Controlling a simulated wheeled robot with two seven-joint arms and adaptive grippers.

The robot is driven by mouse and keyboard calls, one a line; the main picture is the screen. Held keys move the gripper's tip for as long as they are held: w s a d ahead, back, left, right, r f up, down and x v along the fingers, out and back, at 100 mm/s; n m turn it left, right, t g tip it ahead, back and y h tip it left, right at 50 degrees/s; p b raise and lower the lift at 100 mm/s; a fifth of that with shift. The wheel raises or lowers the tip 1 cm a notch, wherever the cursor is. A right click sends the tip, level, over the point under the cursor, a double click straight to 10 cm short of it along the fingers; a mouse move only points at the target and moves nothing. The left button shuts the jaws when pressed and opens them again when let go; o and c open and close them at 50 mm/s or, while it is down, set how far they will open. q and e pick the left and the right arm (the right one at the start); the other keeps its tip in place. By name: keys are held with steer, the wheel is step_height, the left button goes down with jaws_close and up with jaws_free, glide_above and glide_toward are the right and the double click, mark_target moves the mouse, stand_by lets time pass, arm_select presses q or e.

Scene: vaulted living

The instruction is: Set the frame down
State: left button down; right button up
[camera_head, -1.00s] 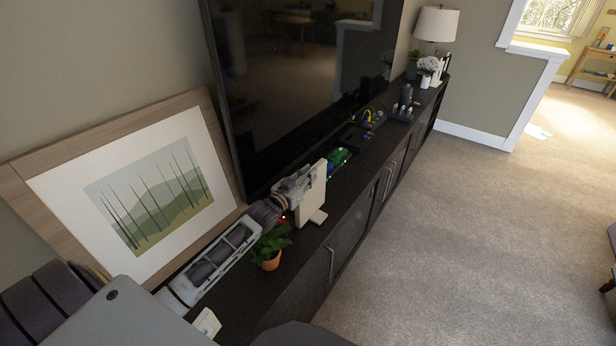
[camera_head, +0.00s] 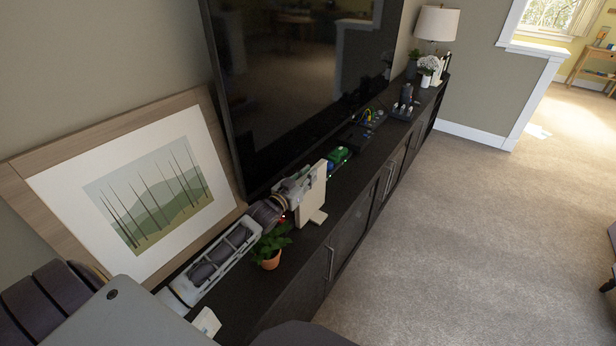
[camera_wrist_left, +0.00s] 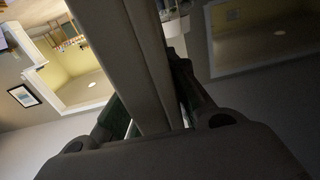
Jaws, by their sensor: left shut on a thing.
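The frame is a small cream upright panel (camera_head: 313,192) with a foot at its base, seen from behind or the side over the dark cabinet top (camera_head: 290,262). My left gripper (camera_head: 300,186) is shut on its left side, and the fingers partly hide it. The frame stands about upright. Its foot is at or just above the cabinet top; I cannot tell whether it touches. In the left wrist view, the frame (camera_wrist_left: 140,65) runs as a grey edge between the fingers (camera_wrist_left: 150,125). My right gripper is out of view.
A potted plant (camera_head: 268,258) stands beside my left forearm. A green and blue toy-like object (camera_head: 339,157) lies just behind the frame. A large framed picture (camera_head: 150,200) leans on the wall, and a television (camera_head: 300,80) stands behind. Cabinet top in front of the frame looks narrow.

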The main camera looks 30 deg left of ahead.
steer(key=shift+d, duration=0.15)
arm_select(q)
steer(key=shift+f, duration=0.1)
steer(key=c, duration=1.3)
jaws_free()
steer(key=shift+f, duration=0.1)
steer(key=shift+s+a, duration=0.2)
steer(key=shift+s, duration=1)
steer(key=shift+s+a, duration=0.2)
steer(key=shift+s, duration=1.4)
steer(key=shift+s+a, duration=0.25)
steer(key=shift+s, duration=1.3)
steer(key=shift+s+a, duration=0.2)
steer(key=shift+s, duration=1.4)
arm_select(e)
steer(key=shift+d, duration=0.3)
